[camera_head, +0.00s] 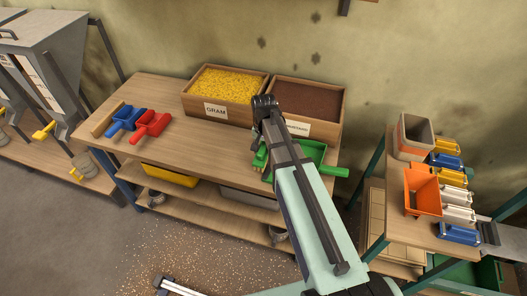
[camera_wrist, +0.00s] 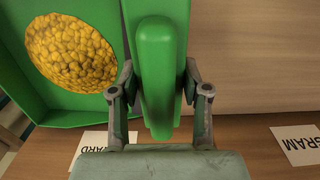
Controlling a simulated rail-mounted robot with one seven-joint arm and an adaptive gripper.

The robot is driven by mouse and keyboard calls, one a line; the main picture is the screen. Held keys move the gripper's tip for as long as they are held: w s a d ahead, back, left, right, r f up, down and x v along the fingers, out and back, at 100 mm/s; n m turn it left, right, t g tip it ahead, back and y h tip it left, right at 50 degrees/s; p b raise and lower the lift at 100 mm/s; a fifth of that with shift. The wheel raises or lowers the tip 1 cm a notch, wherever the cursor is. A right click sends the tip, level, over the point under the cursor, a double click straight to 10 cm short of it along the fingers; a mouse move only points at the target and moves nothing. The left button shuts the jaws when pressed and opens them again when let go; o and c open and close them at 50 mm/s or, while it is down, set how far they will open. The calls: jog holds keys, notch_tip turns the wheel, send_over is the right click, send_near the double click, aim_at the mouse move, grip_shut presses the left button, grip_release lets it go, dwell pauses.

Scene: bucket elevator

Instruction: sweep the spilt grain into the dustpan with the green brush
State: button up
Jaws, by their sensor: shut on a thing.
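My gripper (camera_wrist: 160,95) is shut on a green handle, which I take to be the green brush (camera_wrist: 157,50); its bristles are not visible. In the head view a bit of green, likely the brush (camera_head: 259,158), shows beside my arm, which hides most of the gripper. The green dustpan (camera_head: 335,171) lies on the table to the right of my arm. In the wrist view the dustpan (camera_wrist: 62,114) is left of the brush, with a round heap of yellow grain (camera_wrist: 70,52) in it. Small pale grains (camera_head: 190,250) are scattered on the floor.
A wooden bin of yellow gram (camera_head: 205,110) and a bin of brown seed (camera_head: 335,125) stand at the table's back.

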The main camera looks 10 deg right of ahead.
aim_at(264, 144)
jog(key=shift+r+p, duration=1.65)
jog(key=shift+r, duration=1.15)
